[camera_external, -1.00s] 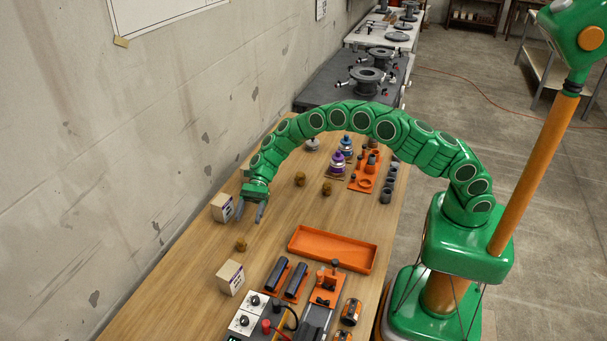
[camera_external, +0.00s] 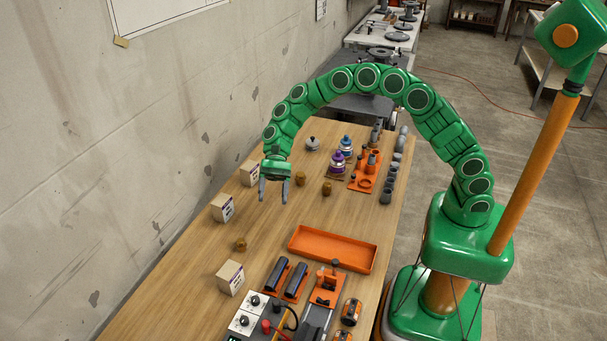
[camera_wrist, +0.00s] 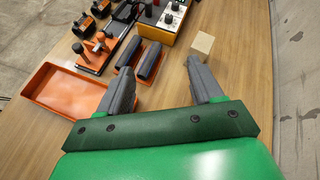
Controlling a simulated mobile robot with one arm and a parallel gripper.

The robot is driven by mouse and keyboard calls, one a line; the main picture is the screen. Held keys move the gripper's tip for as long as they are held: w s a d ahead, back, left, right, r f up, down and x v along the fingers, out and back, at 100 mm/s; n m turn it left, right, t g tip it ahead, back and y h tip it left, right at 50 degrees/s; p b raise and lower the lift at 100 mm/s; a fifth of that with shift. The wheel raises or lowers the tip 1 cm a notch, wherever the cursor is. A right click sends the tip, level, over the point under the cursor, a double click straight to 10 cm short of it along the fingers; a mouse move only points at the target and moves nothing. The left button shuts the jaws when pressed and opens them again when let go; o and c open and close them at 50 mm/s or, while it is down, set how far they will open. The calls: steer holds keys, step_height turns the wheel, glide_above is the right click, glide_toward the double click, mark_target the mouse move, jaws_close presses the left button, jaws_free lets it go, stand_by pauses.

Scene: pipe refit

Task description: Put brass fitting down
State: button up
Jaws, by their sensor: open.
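One brass fitting (camera_external: 240,244) stands on the wooden table between two small cartons near the wall, in the external view. Two more brass fittings stand farther back, one near the middle (camera_external: 300,179) and one to its right (camera_external: 326,188). My gripper (camera_external: 274,196) is open and empty above the table, left of these two and beyond the near fitting. Its spread fingers also show in the wrist view (camera_wrist: 163,88), with nothing between them but tabletop. I cannot make out any brass fitting in the wrist view.
Cartons (camera_external: 222,208) line the wall side; another (camera_external: 230,278) is nearer. An empty orange tray (camera_external: 332,249) lies at the right edge. Black cylinders (camera_external: 296,281) and a power unit (camera_external: 243,322) fill the near end.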

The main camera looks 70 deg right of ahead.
steer(key=s+d+r+n+h, duration=0.3)
steer(key=s+d+r+n, duration=0.15)
steer(key=s, duration=0.55)
steer(key=s+d+r+n+h, duration=0.2)
steer(key=s+d+r+n, duration=0.3)
steer(key=s, duration=0.6)
steer(key=s+d+n+t+h, duration=0.1)
steer(key=s+d+h, duration=0.5)
steer(key=s+d, duration=1.2)
steer(key=s+t, duration=0.1)
steer(key=s, duration=0.3)
steer(key=shift+s+d+n+h, duration=0.3)
steer(key=shift+s+n+h, duration=0.05)
steer(key=shift+h, duration=0.05)
